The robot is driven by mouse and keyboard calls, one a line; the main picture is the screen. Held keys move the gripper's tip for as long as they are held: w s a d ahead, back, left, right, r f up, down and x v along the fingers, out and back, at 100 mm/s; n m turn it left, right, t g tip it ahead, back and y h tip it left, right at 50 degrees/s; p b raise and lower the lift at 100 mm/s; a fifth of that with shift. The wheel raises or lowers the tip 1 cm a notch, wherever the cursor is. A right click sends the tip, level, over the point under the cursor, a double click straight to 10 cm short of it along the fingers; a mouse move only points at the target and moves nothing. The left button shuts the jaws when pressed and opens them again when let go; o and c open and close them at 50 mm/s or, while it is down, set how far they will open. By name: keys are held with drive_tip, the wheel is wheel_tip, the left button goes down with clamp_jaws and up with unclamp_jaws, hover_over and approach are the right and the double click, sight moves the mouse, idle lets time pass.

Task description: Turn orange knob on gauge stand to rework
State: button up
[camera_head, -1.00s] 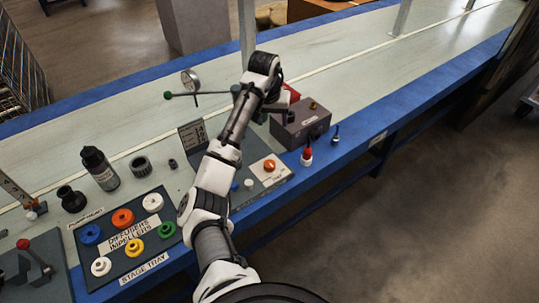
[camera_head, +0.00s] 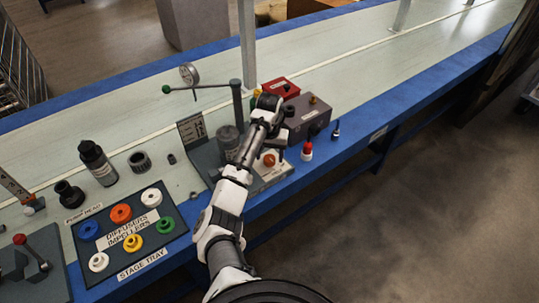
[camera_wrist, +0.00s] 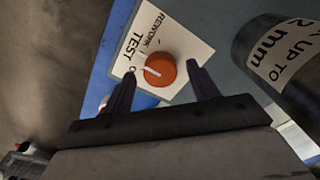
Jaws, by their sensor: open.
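The orange knob (camera_head: 268,160) sits on a white label plate at the front right of the grey gauge stand (camera_head: 209,160). In the wrist view the orange knob (camera_wrist: 159,69) lies between and beyond the fingertips of my gripper (camera_wrist: 158,80). The gripper is open, with a finger on either side of the knob; I cannot tell whether either touches it. The word REWORK is on the label (camera_wrist: 178,32) to the upper left of the knob. In the head view my forearm hides part of the stand.
A dark grey cylinder (camera_wrist: 285,65) stands close to the right of my gripper. The dial gauge (camera_head: 188,74) is on the stand's arm. A grey box (camera_head: 306,117) and a red box (camera_head: 280,89) stand behind right. The stage tray (camera_head: 130,232) is at left.

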drive_tip(key=shift+f, duration=0.35)
drive_tip(key=c, duration=1)
drive_tip(key=shift+r+m, duration=0.1)
drive_tip(key=shift+m, duration=0.3)
drive_tip(key=m+p, duration=0.2)
drive_tip(key=m, duration=0.2)
drive_tip(key=shift+m, duration=0.3)
drive_tip(key=m+p, duration=0.1)
drive_tip(key=m, duration=0.4)
drive_tip(key=shift+m, duration=0.4)
